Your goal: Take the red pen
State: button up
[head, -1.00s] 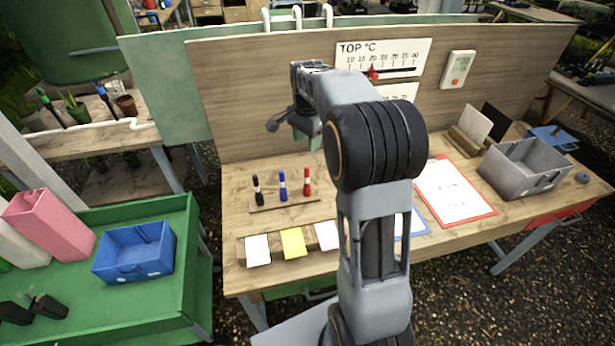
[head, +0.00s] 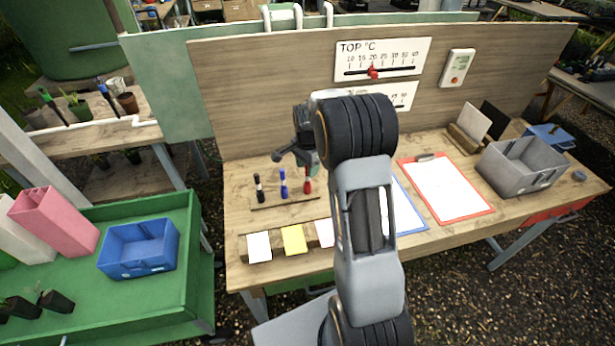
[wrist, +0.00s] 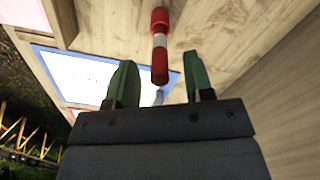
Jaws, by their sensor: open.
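The red pen (head: 307,187), red with a white band, stands upright at the right end of a small wooden holder (head: 284,205), beside the blue pen (head: 283,183) and black pen (head: 259,188). My gripper (head: 311,162) is over the red pen and hides its upper part in the head view. In the wrist view the red pen (wrist: 160,45) shows between and beyond the two green fingers of my open gripper (wrist: 160,59). Neither finger seems to touch it.
Several cards, one of them yellow (head: 293,240), lie in front of the holder. A red clipboard (head: 447,212) and a grey bin (head: 520,167) are on the right. The wooden back panel (head: 255,90) rises behind the pens.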

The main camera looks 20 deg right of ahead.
aim_at(307, 179)
jog(key=shift+f, duration=1.3)
grip_shut()
